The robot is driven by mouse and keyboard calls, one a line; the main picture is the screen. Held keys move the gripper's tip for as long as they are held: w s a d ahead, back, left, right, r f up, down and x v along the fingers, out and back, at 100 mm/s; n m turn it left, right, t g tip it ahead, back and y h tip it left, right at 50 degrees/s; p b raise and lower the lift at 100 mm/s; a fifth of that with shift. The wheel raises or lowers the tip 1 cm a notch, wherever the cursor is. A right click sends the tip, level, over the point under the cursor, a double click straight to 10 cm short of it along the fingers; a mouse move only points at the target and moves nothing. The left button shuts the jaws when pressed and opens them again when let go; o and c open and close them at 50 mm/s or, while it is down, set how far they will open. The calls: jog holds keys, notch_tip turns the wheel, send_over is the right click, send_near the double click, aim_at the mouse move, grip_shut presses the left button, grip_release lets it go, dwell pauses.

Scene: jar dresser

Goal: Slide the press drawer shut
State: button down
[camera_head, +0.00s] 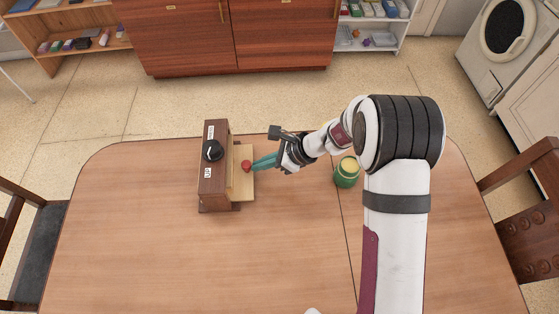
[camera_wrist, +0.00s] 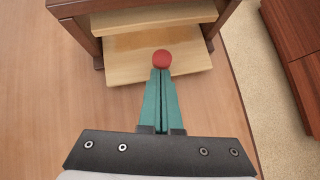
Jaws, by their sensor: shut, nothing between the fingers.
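The small brown wooden press dresser (camera_head: 214,165) stands on the table, with a black knob (camera_head: 212,150) on top. Its light wood drawer (camera_head: 243,188) sticks out to the right. The drawer also shows in the wrist view (camera_wrist: 118,68), partly pulled out, with a red round knob (camera_wrist: 162,58) at its front. The red knob also shows in the head view (camera_head: 246,165). My gripper (camera_head: 256,164) has teal fingers and is shut and empty. Its fingertips (camera_wrist: 161,71) are at the red knob; I cannot tell whether they touch it.
A green jar (camera_head: 347,172) with a yellowish lid stands on the table to the right, near my arm. The table (camera_head: 150,240) is clear at the front and left. Chairs stand at both sides, cabinets behind.

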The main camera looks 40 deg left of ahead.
jog(key=shift+s+a, duration=0.1)
jog(key=shift+s, duration=0.1)
jog(key=w+d, duration=0.2)
jog(key=d, duration=0.1)
jog(key=shift+w+d, duration=0.15)
jog(key=shift+d, duration=0.15)
jog(key=d+r+n+t+h, duration=0.2)
jog(key=d+r+n, duration=0.1)
jog(key=d+r, duration=1.35)
jog(key=s+d+r+n+t+h, duration=0.1)
jog(key=s+d+n+t+h, duration=0.1)
jog(key=s+d, duration=1.1)
jog(key=d+n+h, duration=0.1)
jog(key=d+h, duration=0.1)
jog(key=d, duration=0.2)
jog(key=shift+r, duration=0.3)
jog(key=shift+w, duration=0.1)
